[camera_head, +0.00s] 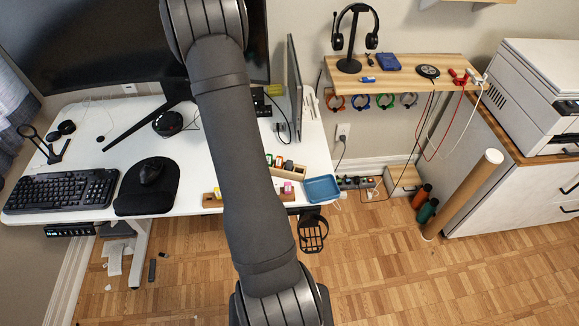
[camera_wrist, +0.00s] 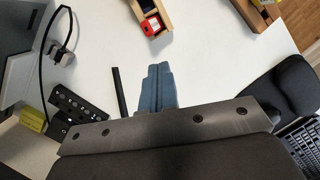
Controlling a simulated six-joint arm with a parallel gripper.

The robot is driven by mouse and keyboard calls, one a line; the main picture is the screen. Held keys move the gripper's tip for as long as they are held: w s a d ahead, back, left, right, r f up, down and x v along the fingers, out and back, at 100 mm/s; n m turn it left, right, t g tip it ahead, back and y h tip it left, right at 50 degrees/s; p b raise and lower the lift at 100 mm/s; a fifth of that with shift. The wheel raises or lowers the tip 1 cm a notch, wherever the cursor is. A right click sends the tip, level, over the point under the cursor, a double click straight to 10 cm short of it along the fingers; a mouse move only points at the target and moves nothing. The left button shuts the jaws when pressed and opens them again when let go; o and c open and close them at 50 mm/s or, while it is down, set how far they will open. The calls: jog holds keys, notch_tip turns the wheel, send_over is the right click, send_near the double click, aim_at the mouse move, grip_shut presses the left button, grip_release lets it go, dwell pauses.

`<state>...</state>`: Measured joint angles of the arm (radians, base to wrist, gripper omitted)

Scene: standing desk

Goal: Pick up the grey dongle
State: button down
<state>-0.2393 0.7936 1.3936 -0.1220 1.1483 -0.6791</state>
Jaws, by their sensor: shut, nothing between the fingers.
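My gripper (camera_wrist: 158,82) shows in the wrist view with its blue fingers together, empty, above the white desk (camera_wrist: 215,60). In the head view my arm hides it. I cannot clearly make out a grey dongle. A small grey-white piece with a black cable (camera_wrist: 61,50) lies left of the fingers in the wrist view, apart from them. It may be the dongle, but it is too small to tell. A similar small piece (camera_head: 281,127) lies by the monitor's edge in the head view.
A thin black stick (camera_wrist: 119,92) and a black slotted bar (camera_wrist: 78,107) are left of the fingers. A wooden tray with a red item (camera_wrist: 149,25) lies ahead. A blue tray (camera_head: 322,188) sits at the desk's right corner. A thin upright panel (camera_head: 294,88) stands at the back.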

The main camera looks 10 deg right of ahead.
jog(key=c, duration=1.3)
grip_release()
jog(key=shift+c, duration=0.2)
jog(key=d+r+n+g+h, duration=0.1)
jog(key=d+r+n+g, duration=0.2)
jog(key=d+r, duration=0.8)
send_near(289, 168)
jog(key=shift+w+d+x, duration=0.1)
jog(key=shift+d+x, duration=0.05)
jog(key=shift+x, duration=0.8)
jog(key=shift+w+d+x, duration=0.1)
jog(key=shift+x, duration=0.9)
jog(key=shift+w+d+x, duration=0.1)
jog(key=shift+d+x, duration=0.05)
jog(key=shift+x, duration=0.8)
